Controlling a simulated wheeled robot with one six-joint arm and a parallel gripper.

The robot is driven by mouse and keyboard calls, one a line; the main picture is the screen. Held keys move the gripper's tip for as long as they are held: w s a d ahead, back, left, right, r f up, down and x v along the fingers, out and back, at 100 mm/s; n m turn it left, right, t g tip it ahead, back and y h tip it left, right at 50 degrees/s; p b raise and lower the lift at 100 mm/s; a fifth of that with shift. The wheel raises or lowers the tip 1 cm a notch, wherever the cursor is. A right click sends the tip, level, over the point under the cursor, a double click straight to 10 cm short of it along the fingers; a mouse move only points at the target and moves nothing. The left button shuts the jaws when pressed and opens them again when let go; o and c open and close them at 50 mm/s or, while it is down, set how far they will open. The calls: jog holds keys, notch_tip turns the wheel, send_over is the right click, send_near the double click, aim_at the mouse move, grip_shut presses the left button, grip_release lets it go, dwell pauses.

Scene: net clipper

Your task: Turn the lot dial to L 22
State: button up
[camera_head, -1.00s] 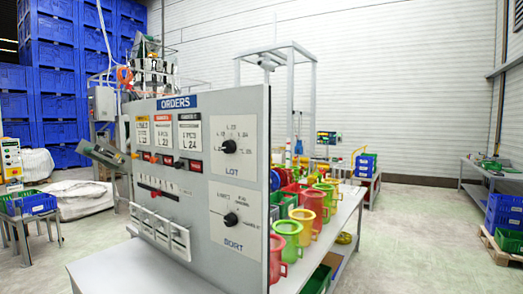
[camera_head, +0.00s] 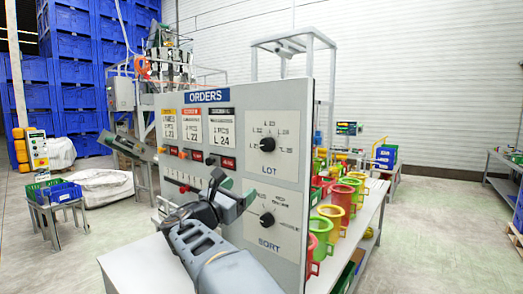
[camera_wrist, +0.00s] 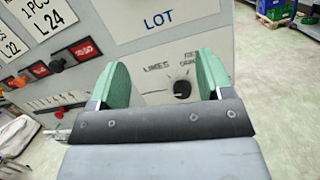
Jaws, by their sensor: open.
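The lot dial (camera_head: 267,144) is a round black knob on the upper right plate of the grey orders panel (camera_head: 297,100), above the word LOT. Small L numbers ring it; its pointer is too small to read surely. My gripper (camera_head: 234,186) is open and empty in front of the panel, lower and to the left of the lot dial. In the wrist view the green finger pads (camera_wrist: 163,76) stand apart. The LOT label (camera_wrist: 158,17) shows there at the top, but the lot dial is out of that view.
The sort dial (camera_head: 266,219) is below the lot dial, just right of my gripper; it also shows between the pads in the wrist view (camera_wrist: 182,88). Order cards (camera_head: 194,128) and small coloured switches are at left. Coloured jugs (camera_head: 347,203) stand on the table behind the panel.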

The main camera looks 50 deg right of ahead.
jog(key=n+h, duration=0.2)
send_near(265, 147)
jog(key=p+x, duration=0.5)
jog(key=x, duration=0.3)
jog(key=shift+w+d+r, duration=0.15)
jog(key=shift+d+r, duration=0.05)
jog(key=c, duration=0.9)
